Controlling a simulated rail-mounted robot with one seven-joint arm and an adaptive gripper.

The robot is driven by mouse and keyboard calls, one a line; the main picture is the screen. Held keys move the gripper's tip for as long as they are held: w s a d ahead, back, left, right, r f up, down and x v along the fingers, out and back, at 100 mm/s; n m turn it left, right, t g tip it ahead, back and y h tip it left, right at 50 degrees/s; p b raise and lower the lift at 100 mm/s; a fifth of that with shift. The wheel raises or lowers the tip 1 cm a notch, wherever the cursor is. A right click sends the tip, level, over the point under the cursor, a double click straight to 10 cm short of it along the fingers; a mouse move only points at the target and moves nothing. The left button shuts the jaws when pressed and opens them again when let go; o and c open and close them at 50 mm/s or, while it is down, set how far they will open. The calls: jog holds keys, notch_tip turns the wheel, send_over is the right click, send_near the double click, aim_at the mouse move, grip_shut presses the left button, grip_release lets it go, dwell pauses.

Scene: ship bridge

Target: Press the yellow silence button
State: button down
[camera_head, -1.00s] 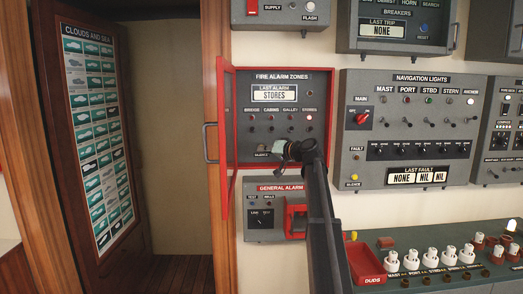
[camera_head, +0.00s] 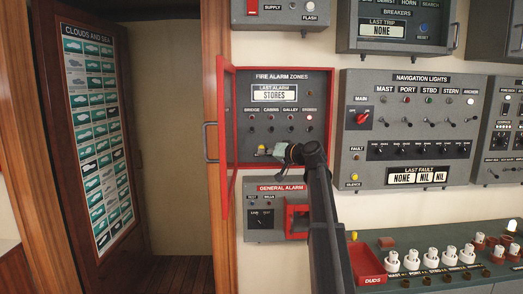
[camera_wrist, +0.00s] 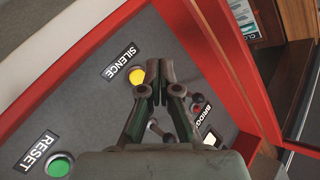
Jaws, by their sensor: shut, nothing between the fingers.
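The yellow silence button (camera_wrist: 137,76) sits beside its SILENCE label (camera_wrist: 119,61) on the grey fire alarm panel (camera_head: 244,115). It shows in the head view as a small yellow spot (camera_head: 262,149) at the panel's lower middle. My gripper (camera_wrist: 160,72) is shut and empty. In the wrist view its fingertips are just right of the button, very close to it. I cannot tell whether they touch it. In the head view my gripper (camera_head: 273,150) is at the panel's lower part, just right of the button, and hides the area behind it.
The panel's red door (camera_head: 225,145) stands open at the left. A green RESET button (camera_wrist: 59,165) and small toggle switches are near my gripper. Another yellow button marked SILENCE (camera_head: 354,177) is on the navigation lights panel (camera_head: 425,90).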

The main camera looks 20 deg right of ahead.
jog(key=shift+s+a, duration=0.2)
jog(key=shift+s, duration=0.3)
jog(key=shift+s+a, duration=0.2)
jog(key=shift+s, duration=0.25)
